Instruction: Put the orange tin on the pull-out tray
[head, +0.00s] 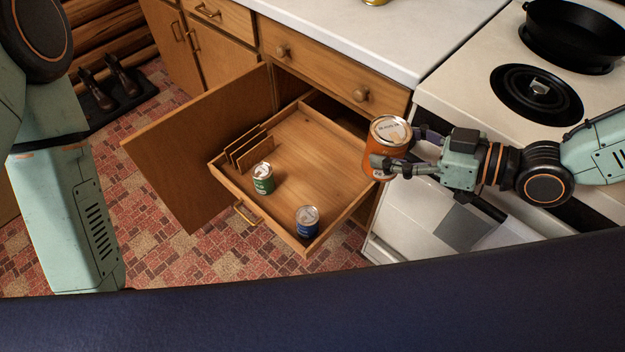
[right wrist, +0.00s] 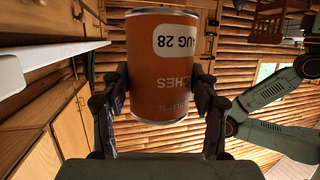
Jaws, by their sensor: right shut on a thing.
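The orange tin (head: 378,150) is held in my right gripper (head: 402,150), above the right edge of the pull-out tray, in front of the stove. In the right wrist view the tin (right wrist: 163,85) sits between both fingers (right wrist: 160,100), with a white label reading "AUG 28". The pull-out tray (head: 310,150) is wooden and extends from the open lower cabinet. A green tin (head: 263,180) and a blue tin (head: 307,222) stand on it, and upright wooden dividers (head: 248,150) are at its left. My left arm shows at the left, but its gripper is out of view.
The open cabinet door (head: 200,145) stands left of the tray. The white counter (head: 350,35) is above and behind it. The stove (head: 450,95) with a black pan (head: 572,35) is at the right. The tray's middle and back are clear.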

